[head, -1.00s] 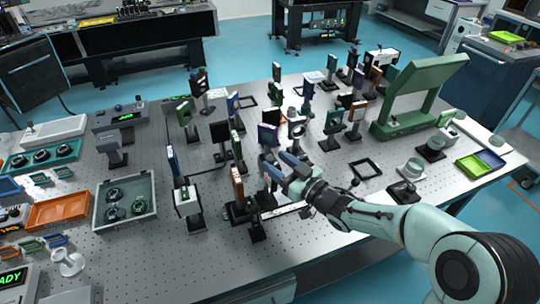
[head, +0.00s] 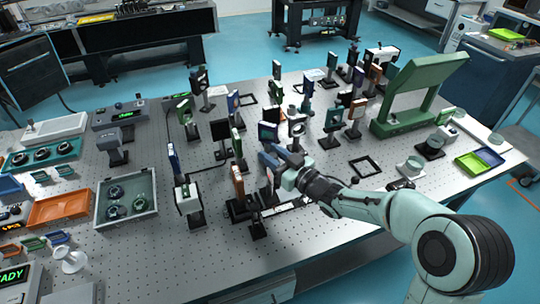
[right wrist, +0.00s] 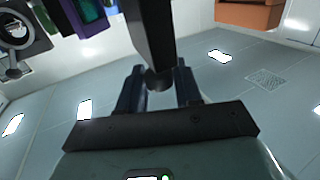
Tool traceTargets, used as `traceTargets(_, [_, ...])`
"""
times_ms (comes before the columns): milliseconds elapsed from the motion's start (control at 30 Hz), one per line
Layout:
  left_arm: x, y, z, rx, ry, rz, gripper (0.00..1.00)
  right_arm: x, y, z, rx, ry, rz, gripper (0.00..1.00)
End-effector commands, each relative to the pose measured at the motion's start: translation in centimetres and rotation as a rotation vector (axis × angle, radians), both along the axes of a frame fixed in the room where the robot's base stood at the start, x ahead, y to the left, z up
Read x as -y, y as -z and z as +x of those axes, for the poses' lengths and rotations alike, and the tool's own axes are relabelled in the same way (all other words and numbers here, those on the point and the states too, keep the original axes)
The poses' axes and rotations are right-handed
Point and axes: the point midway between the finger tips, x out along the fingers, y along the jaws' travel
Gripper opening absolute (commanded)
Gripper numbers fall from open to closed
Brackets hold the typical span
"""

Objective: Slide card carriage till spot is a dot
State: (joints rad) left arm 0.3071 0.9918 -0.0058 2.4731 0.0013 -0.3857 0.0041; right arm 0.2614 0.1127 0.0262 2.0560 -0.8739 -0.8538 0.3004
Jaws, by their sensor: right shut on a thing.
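My right gripper (head: 270,160) reaches in from the right over the middle of the crowded optical table. In the right wrist view its two dark blue fingers (right wrist: 157,82) are shut on a dark upright part (right wrist: 150,32) with a small rounded knob at its lower end. I take this part to be on the card carriage, but most of the carriage is hidden by the gripper in the head view. A low rail with a pale strip (head: 287,206) runs below the gripper. I cannot make out a light spot on any card. My left gripper is not in view.
Several upright optic mounts on posts crowd around the gripper, including an orange-edged one (head: 237,182) close on its left. A square black frame (head: 365,166) lies to the right. A large green stand (head: 420,90) is at the back right.

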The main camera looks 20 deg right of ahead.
Motion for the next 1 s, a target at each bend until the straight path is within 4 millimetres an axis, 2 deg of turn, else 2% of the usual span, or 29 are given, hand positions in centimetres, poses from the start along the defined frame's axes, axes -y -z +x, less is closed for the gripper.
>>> traceTargets(33, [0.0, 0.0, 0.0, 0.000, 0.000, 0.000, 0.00, 1.4, 0.0, 0.0, 0.001, 0.016, -0.003, 0.00])
traceTargets(100, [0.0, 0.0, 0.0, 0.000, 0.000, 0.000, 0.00, 2.2, 0.0, -0.1, -0.001, 0.016, -0.003, 0.00])
traceTargets(400, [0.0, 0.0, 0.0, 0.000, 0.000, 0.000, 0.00, 2.1, 0.1, -0.1, -0.003, 0.008, -0.001, 0.00])
traceTargets(433, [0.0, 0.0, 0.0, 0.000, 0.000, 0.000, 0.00, 2.1, 0.1, -0.1, -0.003, 0.008, -0.001, 0.44])
traceTargets(467, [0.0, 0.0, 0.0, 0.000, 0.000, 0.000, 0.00, 2.1, 0.1, -0.1, -0.003, 0.008, -0.001, 0.52])
traceTargets(800, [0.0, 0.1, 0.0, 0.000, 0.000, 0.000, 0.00, 2.3, 0.0, -0.3, -0.002, 0.010, -0.002, 0.52])
traceTargets(867, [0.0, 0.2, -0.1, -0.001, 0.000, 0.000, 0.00, 2.4, 0.0, -0.7, -0.001, 0.010, -0.003, 0.52])
traceTargets(1000, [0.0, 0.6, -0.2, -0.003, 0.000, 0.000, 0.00, 3.2, 0.1, -2.8, -0.002, 0.013, -0.003, 0.52])
